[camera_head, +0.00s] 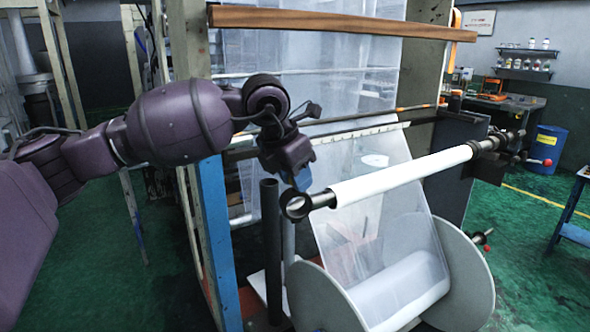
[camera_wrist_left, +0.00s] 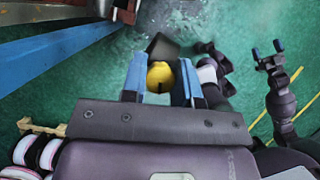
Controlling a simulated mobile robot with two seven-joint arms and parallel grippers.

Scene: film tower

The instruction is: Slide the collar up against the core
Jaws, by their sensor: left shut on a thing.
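The white core (camera_head: 400,175) lies on a dark shaft that slants up to the right in the head view. A dark ring-shaped collar (camera_head: 293,207) is at the shaft's near left end, with a short stretch of dark shaft between it and the core. My left gripper (camera_head: 302,181) is right above the collar, its blue fingers pointing down. In the left wrist view its fingers are shut on a yellow knob (camera_wrist_left: 160,77), which appears to belong to the collar; the fingers hide it in the head view. My right gripper (camera_wrist_left: 267,49) shows only in the left wrist view, fingers apart and empty.
A wide pale spool (camera_head: 465,280) with clear film (camera_head: 385,235) is below the core. A dark upright post (camera_head: 270,250) and a blue frame post (camera_head: 218,235) stand left of the collar. A wooden bar (camera_head: 340,20) crosses above.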

